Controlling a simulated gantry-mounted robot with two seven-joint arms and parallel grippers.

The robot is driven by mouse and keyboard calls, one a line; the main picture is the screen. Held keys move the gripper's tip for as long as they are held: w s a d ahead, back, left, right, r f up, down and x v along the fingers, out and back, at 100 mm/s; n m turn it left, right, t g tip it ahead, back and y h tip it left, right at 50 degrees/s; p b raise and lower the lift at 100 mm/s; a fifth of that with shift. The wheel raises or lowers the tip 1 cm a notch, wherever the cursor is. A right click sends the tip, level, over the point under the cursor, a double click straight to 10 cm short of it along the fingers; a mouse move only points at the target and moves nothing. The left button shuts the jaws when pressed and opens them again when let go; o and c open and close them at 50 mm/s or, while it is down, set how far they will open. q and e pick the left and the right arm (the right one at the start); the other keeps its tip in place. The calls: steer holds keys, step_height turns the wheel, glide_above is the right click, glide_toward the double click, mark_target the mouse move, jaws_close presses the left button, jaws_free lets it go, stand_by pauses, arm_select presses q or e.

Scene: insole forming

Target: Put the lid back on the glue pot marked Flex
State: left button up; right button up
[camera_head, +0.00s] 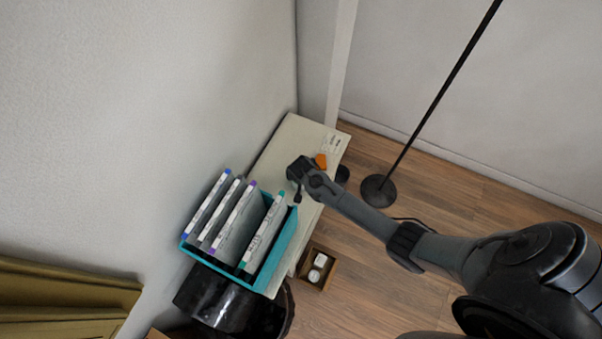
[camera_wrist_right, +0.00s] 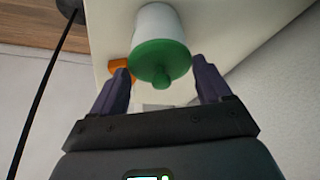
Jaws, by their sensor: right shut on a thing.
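A white pot (camera_wrist_right: 157,22) shows directly behind the lid, on the pale table top. Lid and pot line up and look in contact, but I cannot tell whether the lid is fully seated. No marking on the pot is readable. In the head view my right gripper (camera_head: 299,172) is over the narrow table (camera_head: 277,150) and hides the pot and lid. My left gripper is not in view.
A teal file rack (camera_head: 268,267) with several folders stands at the table's near end. An orange item (camera_head: 321,161) lies beside my right gripper. A floor lamp base (camera_head: 378,190) and a brown box (camera_head: 316,267) with white items are right of the table. The wall borders its left side.

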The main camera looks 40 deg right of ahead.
stand_by(0.4)
steer(key=o, duration=1)
steer(key=shift+c, duration=0.2)
steer(key=shift+r+p, duration=1.75)
steer(key=shift+p, duration=0.15)
steer(key=shift+r+p, duration=1.75)
steer(key=shift+p, duration=0.2)
